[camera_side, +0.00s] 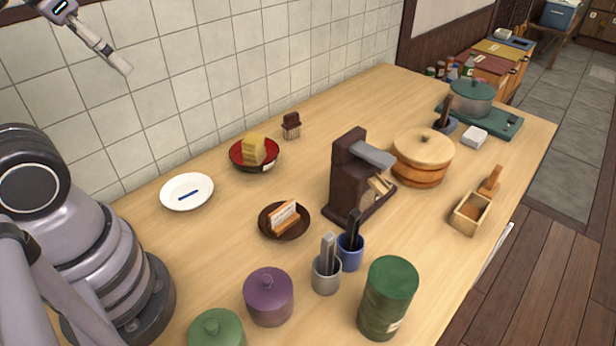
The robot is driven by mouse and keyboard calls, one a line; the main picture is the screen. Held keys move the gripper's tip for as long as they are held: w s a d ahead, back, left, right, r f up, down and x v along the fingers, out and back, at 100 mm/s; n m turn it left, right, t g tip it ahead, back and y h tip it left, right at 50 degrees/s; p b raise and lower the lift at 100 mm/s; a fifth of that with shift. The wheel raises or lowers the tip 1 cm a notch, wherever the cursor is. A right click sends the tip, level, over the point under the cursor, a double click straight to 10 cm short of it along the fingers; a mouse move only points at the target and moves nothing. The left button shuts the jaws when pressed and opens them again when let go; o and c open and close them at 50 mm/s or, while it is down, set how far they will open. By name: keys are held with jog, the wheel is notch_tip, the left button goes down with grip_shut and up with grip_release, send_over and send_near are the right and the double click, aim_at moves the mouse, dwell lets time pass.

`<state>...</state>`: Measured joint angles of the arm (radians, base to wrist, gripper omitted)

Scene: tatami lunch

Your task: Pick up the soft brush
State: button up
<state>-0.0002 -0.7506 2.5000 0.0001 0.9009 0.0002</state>
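A small brush (291,125) with a dark brown top and paler bristles below stands on the wooden counter near the tiled wall; I take it to be the soft brush. It stands behind and to the right of a red bowl. What looks like my gripper (121,65) hangs at the top left, high above the counter and well apart from the brush. It is seen edge-on, so I cannot tell whether its fingers are open or shut. Nothing is visible in it.
A red bowl (236,151) with a yellow block stands nearest the brush. A white plate (205,202), a brown saucer (266,230) and a dark wooden device (343,190) stand around. A round wooden tub (421,170) is further right. Lidded jars line the front. Counter right of the brush is clear.

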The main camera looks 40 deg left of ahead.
dwell(0.3)
jog(key=o, duration=0.4)
